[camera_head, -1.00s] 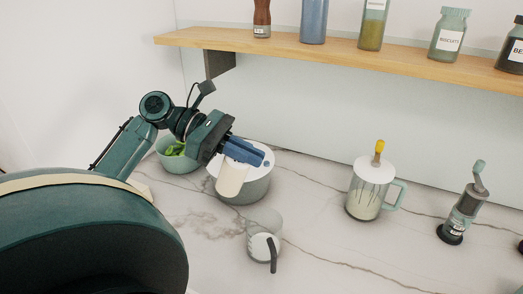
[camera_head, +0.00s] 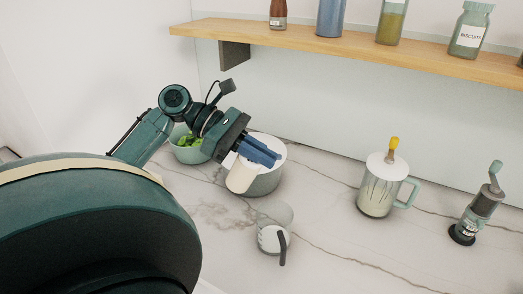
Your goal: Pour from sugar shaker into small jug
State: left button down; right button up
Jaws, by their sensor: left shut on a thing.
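My left gripper (camera_head: 258,153), with blue fingers, is shut on a cream cylinder (camera_head: 241,176), which appears to be the sugar shaker. The shaker is tilted, its free end toward the lower left; the fingers hide its other end. I cannot tell which end is the top. The small jug (camera_head: 270,239), pale with a dark handle, stands on the counter below and to the right of the shaker in the picture, apart from it. My right gripper is not in view.
A green bowl (camera_head: 190,153) of green pieces is behind my arm. A glass mug (camera_head: 377,190) and a grinder (camera_head: 477,215) stand right. A wooden shelf (camera_head: 345,48) holds jars. Counter right of the jug is clear.

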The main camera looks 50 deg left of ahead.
pick_arm(q)
jog(key=shift+d+f+g+y, duration=0.1)
jog(key=shift+f+g+y, duration=0.15)
jog(key=shift+f, duration=0.55)
jog(key=shift+d+f+g+y, duration=0.15)
jog(key=shift+f+y, duration=0.2)
jog(key=shift+f, duration=0.4)
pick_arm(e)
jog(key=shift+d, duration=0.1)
pick_arm(q)
jog(key=y+b, duration=0.1)
jog(key=f+g+y+b, duration=0.1)
jog(key=y, duration=0.1)
jog(key=shift+w+d+f+b, duration=0.15)
jog(key=shift+w+d+b, duration=0.15)
jog(key=shift+b, duration=0.1)
jog(key=shift+d+f+g+y+b, duration=0.15)
jog(key=shift+g+y+b, duration=0.35)
jog(key=shift+y+b, duration=0.45)
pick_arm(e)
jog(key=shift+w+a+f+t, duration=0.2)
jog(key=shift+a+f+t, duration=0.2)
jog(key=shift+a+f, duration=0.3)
pick_arm(q)
jog(key=shift+r+p, duration=0.25)
jog(key=shift+p, duration=0.55)
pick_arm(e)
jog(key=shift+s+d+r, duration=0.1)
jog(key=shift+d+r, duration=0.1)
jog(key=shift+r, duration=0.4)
